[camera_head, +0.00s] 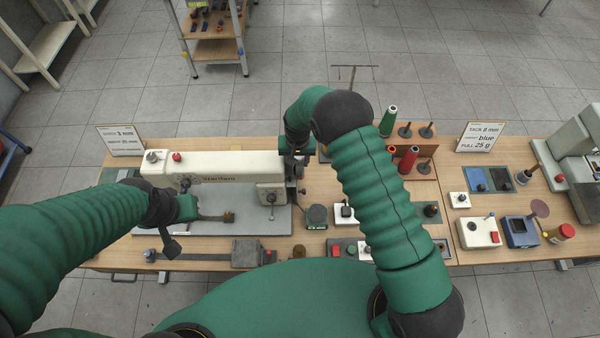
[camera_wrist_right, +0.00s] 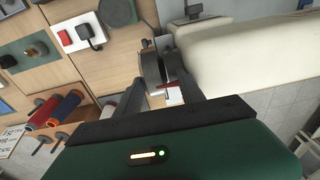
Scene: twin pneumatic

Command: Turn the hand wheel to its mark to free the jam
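The white sewing machine (camera_head: 225,167) stands on a grey base plate on the table. Its dark hand wheel (camera_wrist_right: 152,70) is at the machine's right end in the head view, largely covered there by my right arm. My right gripper (camera_wrist_right: 160,80) has its two fingers apart with the wheel's rim at their tips. I cannot tell whether they press on it. A small red pointer (camera_wrist_right: 167,86) shows beside the wheel; any mark on the wheel is not clear.
A dark round pad (camera_head: 316,215) and a white switch box (camera_head: 345,217) lie right of the machine. Thread spools, including a red one (camera_head: 408,160), stand farther right. A grey block (camera_head: 246,252) sits near the front edge. A card (camera_head: 121,140) stands behind left.

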